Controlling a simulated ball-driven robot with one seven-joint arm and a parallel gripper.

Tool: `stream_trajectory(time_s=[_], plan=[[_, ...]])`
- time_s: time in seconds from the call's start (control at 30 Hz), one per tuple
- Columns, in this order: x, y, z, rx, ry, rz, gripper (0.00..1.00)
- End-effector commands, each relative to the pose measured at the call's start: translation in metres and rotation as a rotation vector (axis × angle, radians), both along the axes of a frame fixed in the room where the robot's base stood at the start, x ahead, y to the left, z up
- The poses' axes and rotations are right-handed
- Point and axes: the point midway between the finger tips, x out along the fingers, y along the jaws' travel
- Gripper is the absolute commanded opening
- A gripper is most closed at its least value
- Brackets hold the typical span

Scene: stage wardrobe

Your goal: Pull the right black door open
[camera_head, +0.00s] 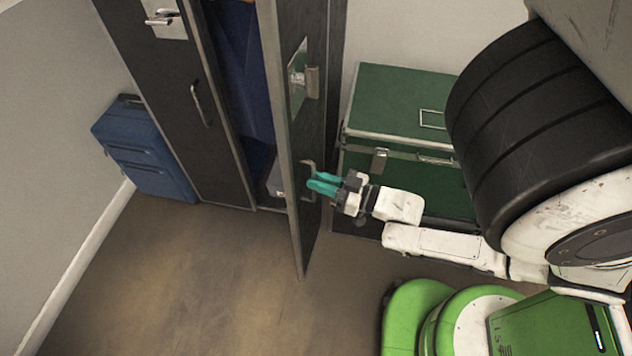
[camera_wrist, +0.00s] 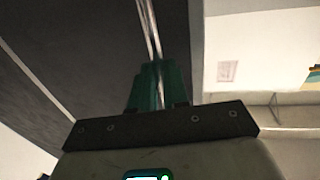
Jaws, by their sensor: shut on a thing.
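The right black door (camera_head: 290,130) of the wardrobe stands partly open, swung out toward me with its edge facing the camera. Its handle (camera_head: 307,167) is a metal bar, and my gripper (camera_head: 311,185) is shut on it with teal fingers. In the wrist view the gripper (camera_wrist: 158,75) holds the metal handle (camera_wrist: 148,25) between its fingers, with the dark door panel (camera_wrist: 70,50) on the left. The left black door (camera_head: 165,80) is shut and has its own bar handle. The dark wardrobe interior shows between the doors, with something blue inside.
A green trunk (camera_head: 395,105) with metal latches stands right of the open door, close behind my arm. A blue suitcase (camera_head: 145,150) stands by the left wall. The brown floor (camera_head: 190,280) in front of the wardrobe is clear.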

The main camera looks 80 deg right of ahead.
Motion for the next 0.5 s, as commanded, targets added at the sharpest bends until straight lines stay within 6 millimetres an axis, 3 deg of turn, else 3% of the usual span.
stream_trajectory(time_s=[0.03,0.43,0.47,0.5], plan=[[-0.0106,-0.0159,-0.0026,0.002,0.014,-0.039,0.00],[-0.0110,-0.0162,-0.0022,0.000,0.014,-0.039,0.00],[-0.0110,-0.0162,-0.0022,0.000,0.014,-0.039,0.16],[-0.0110,-0.0163,-0.0022,0.000,0.014,-0.039,0.20]])
